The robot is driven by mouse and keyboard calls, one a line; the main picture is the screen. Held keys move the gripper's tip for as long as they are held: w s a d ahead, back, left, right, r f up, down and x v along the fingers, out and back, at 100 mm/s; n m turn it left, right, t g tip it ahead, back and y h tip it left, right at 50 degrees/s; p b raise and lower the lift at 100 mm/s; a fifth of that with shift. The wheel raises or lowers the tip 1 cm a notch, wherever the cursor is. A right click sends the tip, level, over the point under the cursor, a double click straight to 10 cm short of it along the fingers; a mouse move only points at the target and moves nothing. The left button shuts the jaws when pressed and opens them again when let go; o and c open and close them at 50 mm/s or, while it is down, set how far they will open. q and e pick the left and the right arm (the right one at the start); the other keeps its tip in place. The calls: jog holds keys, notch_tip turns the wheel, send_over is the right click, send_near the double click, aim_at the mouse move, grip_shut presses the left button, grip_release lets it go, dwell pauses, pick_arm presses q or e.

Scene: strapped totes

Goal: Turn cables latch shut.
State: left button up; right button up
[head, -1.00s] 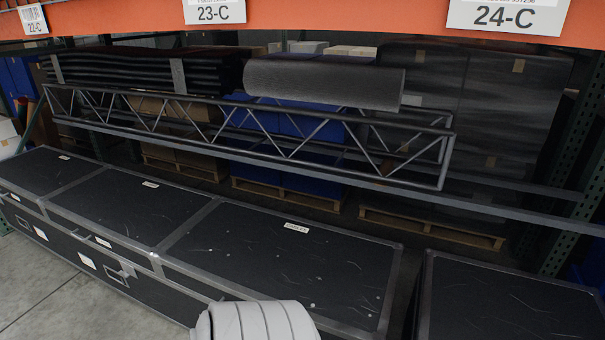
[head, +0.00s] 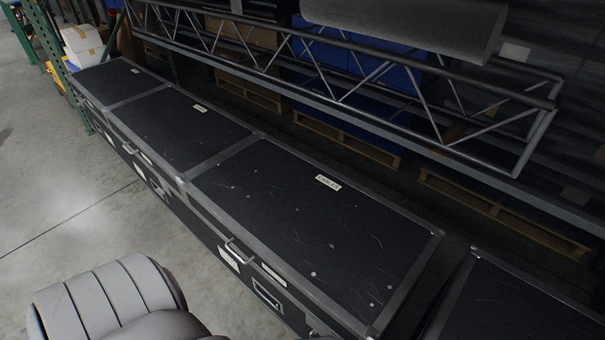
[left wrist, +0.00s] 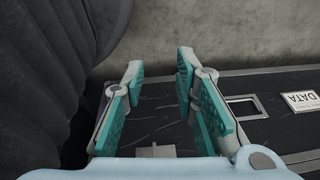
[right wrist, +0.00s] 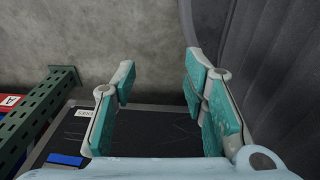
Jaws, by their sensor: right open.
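The case with the CABLES label (head: 328,183) is a black flight case with metal edges, closed, in the middle of the head view. Its front face carries a bar handle (head: 238,248), pale labels and a dark pale-edged fitting (head: 268,298). I cannot tell which fitting is the latch or how it is turned. My left gripper (left wrist: 160,62) is open and empty in the left wrist view, above a black case with a DATA label (left wrist: 302,100). My right gripper (right wrist: 158,68) is open and empty in the right wrist view. Neither gripper shows in the head view.
More black cases (head: 190,125) stand in a row to the left, and another (head: 510,305) at the lower right. A metal truss (head: 350,60) lies behind them. Concrete floor (head: 60,190) is open at left. A green rack post (right wrist: 35,115) shows in the right wrist view.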

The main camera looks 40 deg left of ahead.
pick_arm(q)
jog(key=w+d+f+t+b, duration=0.1)
jog(key=w+f+t+b, duration=0.55)
jog(key=b, duration=0.35)
jog(key=t+b, duration=0.9)
jog(key=b, duration=0.2)
send_near(311, 333)
jog(key=shift+n+g+h, duration=0.25)
jog(key=shift+n+h, duration=0.05)
jog(key=shift+h, duration=0.1)
jog(key=w+b, duration=0.1)
jog(key=w, duration=0.9)
jog(key=shift+a, duration=0.15)
grip_shut()
pick_arm(e)
jog(key=w+a+f+t, duration=0.1)
jog(key=w+f+t, duration=0.1)
jog(key=w+f, duration=1)
jog(key=shift+s+a+x, duration=0.3)
jog(key=shift+x, duration=1.85)
